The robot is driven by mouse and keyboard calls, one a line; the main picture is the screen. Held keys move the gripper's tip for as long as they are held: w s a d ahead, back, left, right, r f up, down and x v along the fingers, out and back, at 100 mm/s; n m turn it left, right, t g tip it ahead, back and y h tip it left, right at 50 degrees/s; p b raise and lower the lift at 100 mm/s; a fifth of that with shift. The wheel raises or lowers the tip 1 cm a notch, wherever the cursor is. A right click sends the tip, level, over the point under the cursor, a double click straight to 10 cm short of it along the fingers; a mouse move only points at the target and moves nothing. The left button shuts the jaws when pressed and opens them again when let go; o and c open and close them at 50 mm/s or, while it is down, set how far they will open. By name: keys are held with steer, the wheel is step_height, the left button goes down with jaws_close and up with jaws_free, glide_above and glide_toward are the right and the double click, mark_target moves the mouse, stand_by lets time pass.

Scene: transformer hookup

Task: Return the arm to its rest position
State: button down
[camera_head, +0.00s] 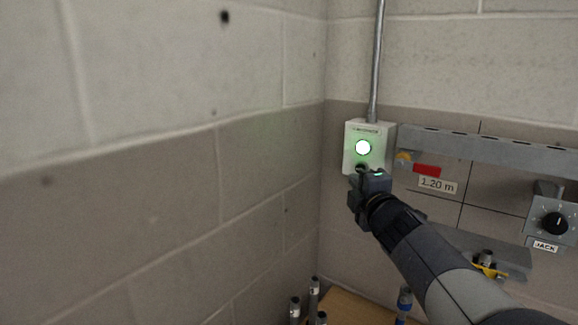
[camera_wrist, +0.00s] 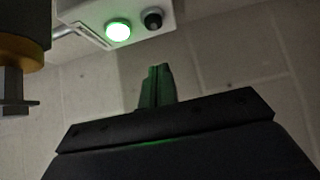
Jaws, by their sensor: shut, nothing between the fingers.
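My gripper (camera_head: 358,180) is at the end of my raised arm, just below a white wall box (camera_head: 379,135) in the head view. The box has a lit green lamp (camera_head: 363,148) and a dark button (camera_head: 361,168) under it. In the wrist view my gripper's fingers (camera_wrist: 157,85) are closed together and empty, with green light on them. The wrist view also shows the green lamp (camera_wrist: 118,31) and the dark button (camera_wrist: 153,18) on the box. The fingertips look close to the box, but I cannot tell whether they touch it.
A metal conduit (camera_head: 377,60) runs up from the box. A grey rail (camera_head: 490,147), a red label and a JACK knob box (camera_head: 556,222) are on the wall to the right. Several upright posts (camera_head: 314,293) and a wooden surface (camera_head: 350,308) are below. The left wall is bare.

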steer(key=shift+s+d+f, duration=0.15)
steer(key=shift+s, duration=0.3)
